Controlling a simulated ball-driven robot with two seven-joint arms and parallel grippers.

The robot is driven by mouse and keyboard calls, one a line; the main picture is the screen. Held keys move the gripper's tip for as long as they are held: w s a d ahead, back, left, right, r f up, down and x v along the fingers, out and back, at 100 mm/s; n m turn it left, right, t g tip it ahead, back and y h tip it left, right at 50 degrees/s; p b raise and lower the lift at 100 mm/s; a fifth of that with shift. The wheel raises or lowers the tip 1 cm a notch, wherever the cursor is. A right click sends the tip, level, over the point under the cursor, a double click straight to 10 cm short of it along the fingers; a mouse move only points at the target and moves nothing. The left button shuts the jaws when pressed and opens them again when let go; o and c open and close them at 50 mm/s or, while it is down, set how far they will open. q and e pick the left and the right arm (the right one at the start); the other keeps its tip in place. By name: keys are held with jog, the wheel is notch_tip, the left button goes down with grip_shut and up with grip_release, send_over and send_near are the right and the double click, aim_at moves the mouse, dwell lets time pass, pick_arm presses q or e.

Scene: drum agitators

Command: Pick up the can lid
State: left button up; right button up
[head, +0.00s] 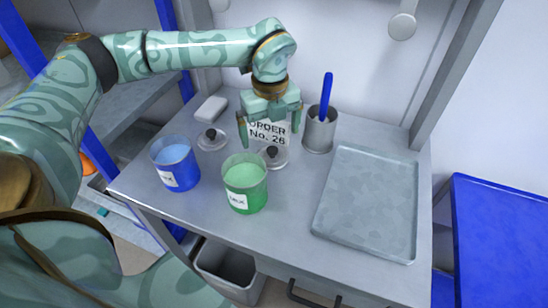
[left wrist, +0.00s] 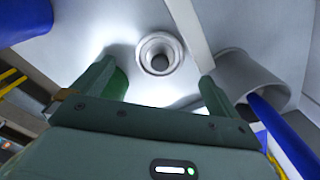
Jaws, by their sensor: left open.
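Two can lids with dark knobs lie on the grey table. The nearer lid (head: 275,157) is behind the green can (head: 245,187), which hides part of its left edge. The other lid (head: 212,140) lies to the left, behind the blue can (head: 174,164). My left gripper (head: 270,128) is open and empty, pointing down above and behind the nearer lid. In the left wrist view, a pale ring with a darker centre (left wrist: 160,53) shows ahead between the fingertips; it looks like this lid. My right gripper is not in view.
A grey cup (head: 320,132) with a blue-handled tool (head: 326,95) stands right of my gripper. An order card (head: 268,132) is behind the lid. A white block (head: 211,108) lies back left. An empty grey tray (head: 368,205) fills the table's right side.

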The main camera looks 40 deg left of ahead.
aim_at(272, 149)
pick_arm(q)
jog(key=shift+f, duration=0.5)
jog(key=f, duration=0.1)
jog(key=f+b, duration=0.1)
jog(key=f, duration=0.1)
jog(key=f+b, duration=0.1)
jog(key=f, duration=0.1)
jog(key=shift+d, duration=0.25)
jog(key=shift+s, duration=0.1)
jog(key=shift+c, duration=0.9)
jog(key=c, duration=0.9)
